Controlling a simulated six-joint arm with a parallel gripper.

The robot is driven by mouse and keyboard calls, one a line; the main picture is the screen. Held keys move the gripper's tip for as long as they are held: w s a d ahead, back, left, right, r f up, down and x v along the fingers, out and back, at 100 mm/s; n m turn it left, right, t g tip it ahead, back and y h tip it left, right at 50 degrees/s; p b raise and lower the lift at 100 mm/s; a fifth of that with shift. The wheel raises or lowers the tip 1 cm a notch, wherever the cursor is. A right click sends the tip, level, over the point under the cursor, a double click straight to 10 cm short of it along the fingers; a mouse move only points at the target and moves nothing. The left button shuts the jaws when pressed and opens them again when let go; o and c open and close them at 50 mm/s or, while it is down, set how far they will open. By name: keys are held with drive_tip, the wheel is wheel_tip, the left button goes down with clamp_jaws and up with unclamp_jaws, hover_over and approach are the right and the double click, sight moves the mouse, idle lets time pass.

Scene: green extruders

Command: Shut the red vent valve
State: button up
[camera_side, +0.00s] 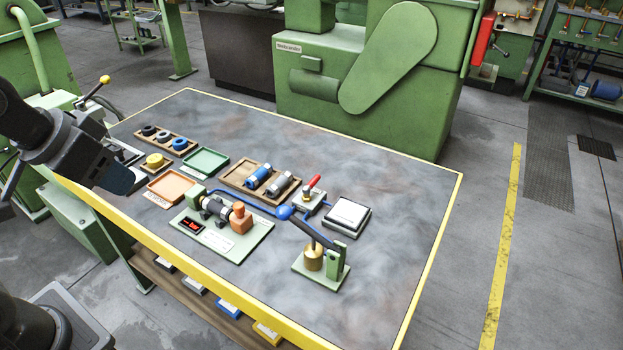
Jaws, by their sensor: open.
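The red vent valve (314,182) stands on a small pale block near the middle of the table. Its red lever slants up to the right above a brass-coloured body. Whether the valve is open or shut cannot be told from this view. Blue piping runs beside its block. My gripper (8,192) is only partly in view at the left picture edge, dark and small. It is open, far left of the valve and touching nothing that I can see.
A green-plated fixture (258,231) sits front left of the valve. A blue-handled lever (310,232) and a brass cylinder (313,258) stand in front. A wooden tray (238,177) holds cylinders behind. The table's right side is clear.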

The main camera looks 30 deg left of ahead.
drive_tip(key=w+d+r, duration=0.1)
drive_tip(key=w+d, duration=0.1)
drive_tip(key=w, duration=0.8)
drive_tip(key=g+h, duration=0.1)
drive_tip(key=h, duration=0.1)
hover_over(312, 180)
drive_tip(key=s+a, duration=0.3)
drive_tip(key=s, duration=0.3)
wheel_tip(312, 180, down, 13)
drive_tip(key=x, duration=1.4)
drive_tip(key=shift+w+d+f, duration=0.1)
drive_tip(key=shift+f, duration=0.2)
clamp_jaws()
